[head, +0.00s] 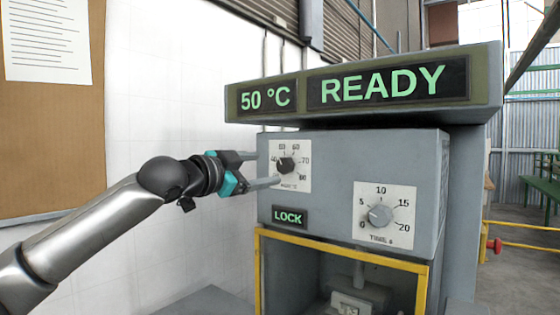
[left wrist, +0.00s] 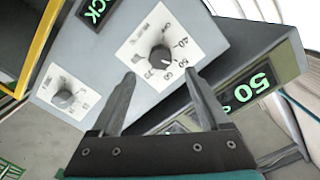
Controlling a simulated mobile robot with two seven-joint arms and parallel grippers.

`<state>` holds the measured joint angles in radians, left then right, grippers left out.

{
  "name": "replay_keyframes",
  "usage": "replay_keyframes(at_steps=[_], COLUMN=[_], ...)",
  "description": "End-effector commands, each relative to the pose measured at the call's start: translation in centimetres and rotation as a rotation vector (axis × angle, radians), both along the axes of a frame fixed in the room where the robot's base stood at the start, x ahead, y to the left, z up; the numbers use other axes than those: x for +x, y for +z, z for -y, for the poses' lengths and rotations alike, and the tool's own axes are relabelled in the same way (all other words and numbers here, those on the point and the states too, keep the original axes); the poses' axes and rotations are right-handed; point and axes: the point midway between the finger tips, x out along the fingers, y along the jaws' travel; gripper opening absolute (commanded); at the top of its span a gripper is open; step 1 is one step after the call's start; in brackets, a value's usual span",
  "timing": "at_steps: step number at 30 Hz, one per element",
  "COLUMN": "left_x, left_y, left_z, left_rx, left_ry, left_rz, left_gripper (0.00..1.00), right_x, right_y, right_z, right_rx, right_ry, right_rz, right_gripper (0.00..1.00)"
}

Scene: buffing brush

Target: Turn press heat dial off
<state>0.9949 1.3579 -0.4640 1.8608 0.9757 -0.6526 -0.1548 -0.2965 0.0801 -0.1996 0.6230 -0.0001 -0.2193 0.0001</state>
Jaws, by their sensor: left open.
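The heat dial (head: 286,165) is a black round knob on a white scale plate marked in tens up to 80, at the upper left of the grey press front (head: 335,160). It also shows in the left wrist view (left wrist: 160,57). I cannot make out its pointer setting surely. The display reads 50 °C (head: 266,97) and READY (head: 388,84). My left gripper (head: 267,168) comes from the left, open and empty, its fingers pointing at the heat dial. In the left wrist view the fingertips (left wrist: 160,72) lie to either side, just short of the knob. My right gripper is out of view.
A grey timer dial (head: 380,215), scaled 0 to 20, sits lower right on the same front. A lit LOCK sign (head: 289,217) is below the heat dial. The display box overhangs above. A yellow frame (head: 345,253) surrounds the opening below. A white wall stands behind my left arm.

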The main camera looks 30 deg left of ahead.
Motion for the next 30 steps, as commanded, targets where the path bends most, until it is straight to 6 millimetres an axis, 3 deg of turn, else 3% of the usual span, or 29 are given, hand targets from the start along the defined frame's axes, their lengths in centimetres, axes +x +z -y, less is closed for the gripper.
replay_keyframes(at_steps=[9, 15, 28, 30], left_x=[4.6, 6.5, 7.3, 7.3], left_y=[0.3, 0.1, 0.0, 0.0], left_z=[0.4, 0.5, 0.5, 0.6], left_rx=[-0.004, -0.001, 0.001, 0.001], left_ry=[-0.001, 0.0, 0.0, 0.0], left_rz=[0.001, 0.0, 0.0, 0.0], left_gripper=[0.79, 0.79, 0.79, 0.72], right_x=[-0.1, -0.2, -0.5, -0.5], right_y=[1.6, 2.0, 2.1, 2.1], right_z=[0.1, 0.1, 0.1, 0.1], right_rx=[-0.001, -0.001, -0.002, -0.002], right_ry=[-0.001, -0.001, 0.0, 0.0], right_rz=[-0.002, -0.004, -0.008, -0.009], right_gripper=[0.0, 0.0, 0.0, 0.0])
